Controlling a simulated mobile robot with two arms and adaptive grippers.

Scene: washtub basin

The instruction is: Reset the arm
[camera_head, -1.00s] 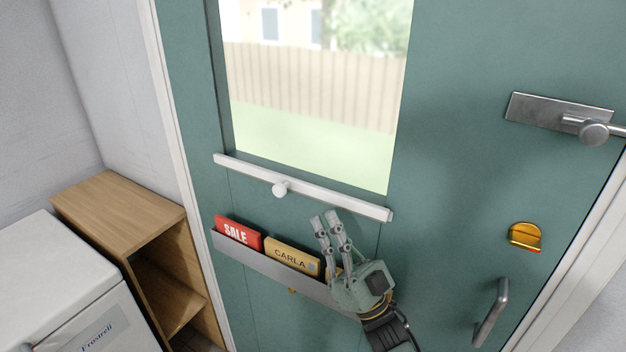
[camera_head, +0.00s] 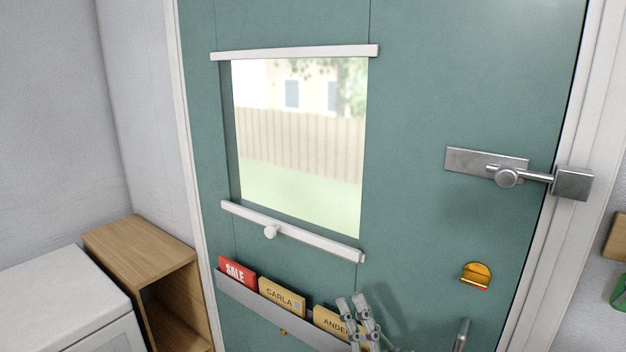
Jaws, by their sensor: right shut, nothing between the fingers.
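My right gripper (camera_head: 352,302) shows at the bottom edge of the head view, pointing up, with its fingers together and nothing between them. It is in front of the right end of a grey letter rack (camera_head: 262,312) on the green door (camera_head: 420,90). Its wrist and arm are cut off by the bottom edge. My left gripper is not in view.
The rack holds a red SALE card (camera_head: 237,271) and tan cards, one reading CARLA (camera_head: 282,296). A white sash bar (camera_head: 310,240) with a knob runs under the window. A metal bolt (camera_head: 487,160), yellow latch (camera_head: 476,275) and door handle (camera_head: 462,335) are at right. A wooden shelf (camera_head: 140,243) and white appliance (camera_head: 60,298) stand left.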

